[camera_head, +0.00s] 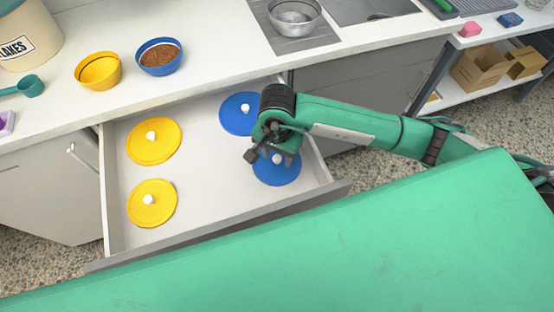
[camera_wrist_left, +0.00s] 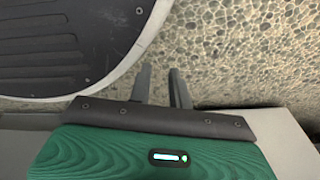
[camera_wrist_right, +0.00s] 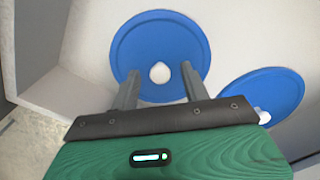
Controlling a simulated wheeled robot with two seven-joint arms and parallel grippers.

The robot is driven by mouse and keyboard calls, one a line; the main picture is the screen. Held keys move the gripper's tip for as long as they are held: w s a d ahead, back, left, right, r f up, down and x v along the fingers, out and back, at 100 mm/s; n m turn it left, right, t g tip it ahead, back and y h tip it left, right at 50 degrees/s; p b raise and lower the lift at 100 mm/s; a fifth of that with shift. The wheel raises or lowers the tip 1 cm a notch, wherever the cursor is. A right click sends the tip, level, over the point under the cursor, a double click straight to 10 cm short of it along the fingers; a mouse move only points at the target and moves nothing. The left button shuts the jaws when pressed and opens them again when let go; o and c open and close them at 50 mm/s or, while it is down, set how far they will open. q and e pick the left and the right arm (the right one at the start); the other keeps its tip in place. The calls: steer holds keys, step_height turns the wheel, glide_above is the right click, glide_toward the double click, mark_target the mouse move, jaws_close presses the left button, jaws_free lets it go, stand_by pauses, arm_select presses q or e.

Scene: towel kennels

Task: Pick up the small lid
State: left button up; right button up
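The open drawer (camera_head: 222,210) holds two blue lids and two yellow lids, each with a white knob. My right gripper (camera_head: 275,150) is over the near blue lid (camera_head: 277,175). In the right wrist view, my right gripper (camera_wrist_right: 158,78) is open, its fingertips apart on either side of the knob of a blue lid (camera_wrist_right: 150,38). Whether they touch the knob, I cannot tell. The far blue lid (camera_head: 236,118) is partly hidden by my arm. The far yellow lid (camera_head: 152,148) looks larger than the near yellow lid (camera_head: 150,212). My left gripper (camera_wrist_left: 160,72) is open and empty over the floor.
The counter (camera_head: 205,80) behind the drawer carries a yellow bowl (camera_head: 97,71), a blue bowl of brown kibble (camera_head: 160,57), a teal scoop (camera_head: 31,86) and a canister (camera_head: 28,35). A metal bowl (camera_head: 294,16) is by the sink. The drawer walls surround the lids.

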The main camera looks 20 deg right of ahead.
jaws_close()
